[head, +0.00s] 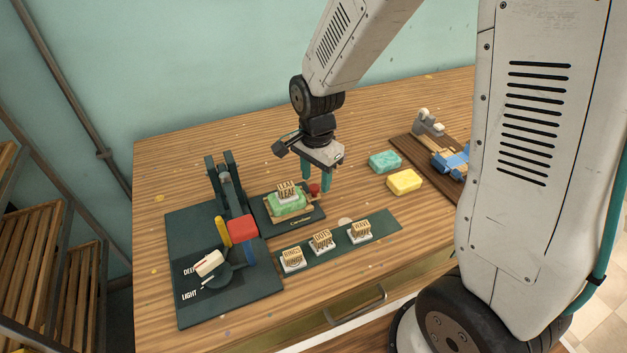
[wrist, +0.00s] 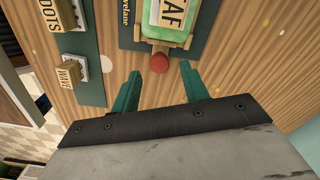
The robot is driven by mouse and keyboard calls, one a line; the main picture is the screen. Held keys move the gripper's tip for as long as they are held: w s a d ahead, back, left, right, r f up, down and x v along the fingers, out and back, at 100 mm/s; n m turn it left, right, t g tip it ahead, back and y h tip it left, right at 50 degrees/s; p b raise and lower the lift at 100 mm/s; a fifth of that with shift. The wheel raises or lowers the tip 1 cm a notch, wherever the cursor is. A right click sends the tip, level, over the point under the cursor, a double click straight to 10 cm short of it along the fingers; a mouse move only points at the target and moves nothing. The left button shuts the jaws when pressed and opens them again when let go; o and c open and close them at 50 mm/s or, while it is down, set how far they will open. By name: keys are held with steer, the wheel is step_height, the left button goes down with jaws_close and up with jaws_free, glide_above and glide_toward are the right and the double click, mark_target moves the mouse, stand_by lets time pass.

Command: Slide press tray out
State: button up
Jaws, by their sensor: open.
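The press tray (head: 291,219) is a dark flat plate right of the press (head: 222,235). A green soap bar (head: 287,205) with a LEAF stamp (head: 287,190) on top sits on it. A small red knob (head: 314,189) is at the tray's right end. My gripper (head: 315,183) points down at that end, its teal fingers apart and empty.
A dark strip (head: 390,221) in front holds RINGS (head: 292,258), DOTS (head: 322,241) and WAVE (head: 360,231) stamps. Teal (head: 385,161) and yellow (head: 404,181) soaps lie to the right, near a wooden board (head: 412,151). Bare tabletop lies between the tray and the yellow soap.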

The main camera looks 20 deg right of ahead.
step_height(320, 180, up, 6)
steer(key=shift+d, duration=0.1)
stand_by(0.5)
steer(key=shift+s+n, duration=0.3)
steer(key=shift+n, duration=0.4)
steer(key=s+d+r+n, duration=0.2)
steer(key=s+r+n, duration=0.3)
steer(key=s, duration=0.5)
steer(key=s+d+r+n+t, duration=0.1)
steer(key=s+d+r+n, duration=0.2)
steer(key=s+r+n, duration=0.3)
steer(key=s+r, duration=0.2)
steer(key=s, duration=0.3)
steer(key=shift+s+d+r+n, duration=0.15)
steer(key=shift+s+r+n, duration=0.05)
steer(key=shift+r+n, duration=0.15)
